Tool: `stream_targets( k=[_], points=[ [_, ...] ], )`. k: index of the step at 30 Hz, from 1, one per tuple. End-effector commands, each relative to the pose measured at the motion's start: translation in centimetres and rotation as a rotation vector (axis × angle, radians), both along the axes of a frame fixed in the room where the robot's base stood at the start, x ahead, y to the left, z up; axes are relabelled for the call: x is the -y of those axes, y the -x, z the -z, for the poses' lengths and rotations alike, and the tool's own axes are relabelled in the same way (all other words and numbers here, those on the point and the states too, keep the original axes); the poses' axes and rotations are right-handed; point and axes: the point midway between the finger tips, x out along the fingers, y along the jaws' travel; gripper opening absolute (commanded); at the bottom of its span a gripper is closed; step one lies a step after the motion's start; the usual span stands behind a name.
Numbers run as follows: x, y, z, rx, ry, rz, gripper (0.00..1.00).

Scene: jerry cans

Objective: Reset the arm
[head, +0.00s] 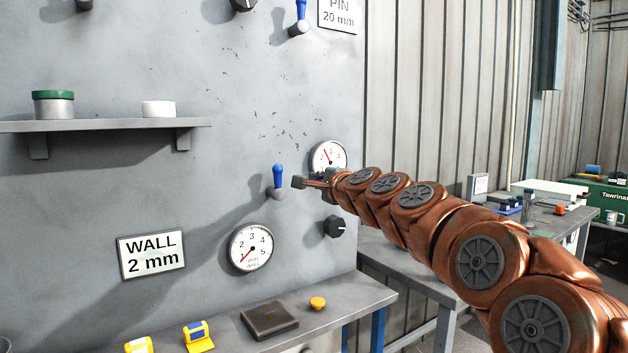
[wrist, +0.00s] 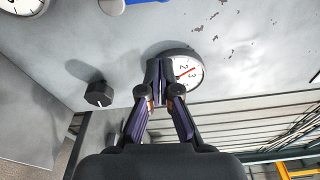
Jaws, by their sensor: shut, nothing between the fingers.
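My gripper (head: 299,182) is at the end of my copper-coloured arm, which reaches in from the right in the head view. Its tip is in front of the grey wall panel, just right of a blue-handled lever (head: 278,177). In the wrist view the fingers of my gripper (wrist: 160,68) are together with nothing between them. They point at the panel and overlap the edge of a round gauge (wrist: 187,71). That gauge also shows above my arm in the head view (head: 327,155). Whether the fingertips touch anything cannot be told.
A black knob (head: 334,227) and a lower gauge (head: 250,249) are on the panel. A shelf (head: 100,124) holds a green-lidded can (head: 53,104) and a white roll (head: 159,108). Below, a ledge (head: 350,296) bears a dark tray (head: 269,319) and yellow pieces. A workbench stands behind my arm.

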Motion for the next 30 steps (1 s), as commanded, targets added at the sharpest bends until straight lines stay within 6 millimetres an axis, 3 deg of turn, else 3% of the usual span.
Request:
stream_targets(
  k=[13,17,20,24,30],
  points=[
    [0.1,0.3,0.0,0.000,0.003,-0.002,0.00],
    [-0.5,1.6,1.1,-0.012,0.067,-0.039,0.00],
    [-1.2,4.2,3.4,-0.035,0.187,-0.104,0.00],
    [-2.1,9.7,9.3,-0.096,0.428,-0.246,0.00],
    [-0.4,18.2,18.2,-0.208,0.740,-0.438,0.00]
  ],
)
